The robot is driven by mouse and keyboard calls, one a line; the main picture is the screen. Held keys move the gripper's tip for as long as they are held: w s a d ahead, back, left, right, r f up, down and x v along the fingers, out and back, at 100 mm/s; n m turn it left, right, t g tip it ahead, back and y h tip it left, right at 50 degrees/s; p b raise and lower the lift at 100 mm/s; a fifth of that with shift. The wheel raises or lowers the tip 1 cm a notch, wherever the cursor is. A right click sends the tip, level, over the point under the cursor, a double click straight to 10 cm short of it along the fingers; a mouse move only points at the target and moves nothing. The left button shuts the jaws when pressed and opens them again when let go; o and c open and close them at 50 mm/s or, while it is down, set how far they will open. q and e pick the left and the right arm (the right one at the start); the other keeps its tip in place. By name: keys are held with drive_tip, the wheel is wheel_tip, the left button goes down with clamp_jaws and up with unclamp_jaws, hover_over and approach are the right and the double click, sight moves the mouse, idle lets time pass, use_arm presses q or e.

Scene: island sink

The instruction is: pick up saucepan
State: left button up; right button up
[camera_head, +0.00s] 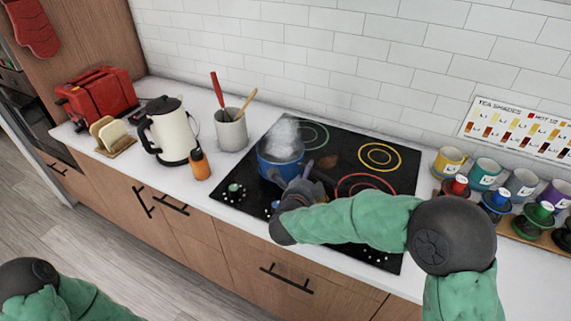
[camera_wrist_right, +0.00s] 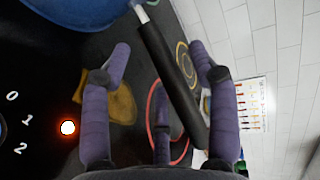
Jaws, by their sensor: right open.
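The blue saucepan (camera_head: 277,171) sits on a left burner of the black stove, with white steam rising from it. Its blue side also shows at the top left of the right wrist view (camera_wrist_right: 85,10). Its long black handle (camera_wrist_right: 168,70) runs between the spread purple fingers of my right gripper (camera_wrist_right: 160,55), which is open. In the head view my right gripper (camera_head: 308,182) is just right of the pan, over the stove, and hides most of the handle. Whether any finger touches the handle I cannot tell. My left gripper is out of view; only part of that arm shows.
A kettle (camera_head: 171,133), an orange bottle (camera_head: 199,165), a utensil crock (camera_head: 231,131) and a red toaster (camera_head: 98,95) stand left of the stove. Several mugs, such as a yellow one (camera_head: 449,161), stand to its right. A tiled wall rises behind.

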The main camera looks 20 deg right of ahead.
drive_tip(key=shift+x, duration=1.4)
clamp_jaws()
drive_tip(key=shift+r, duration=0.1)
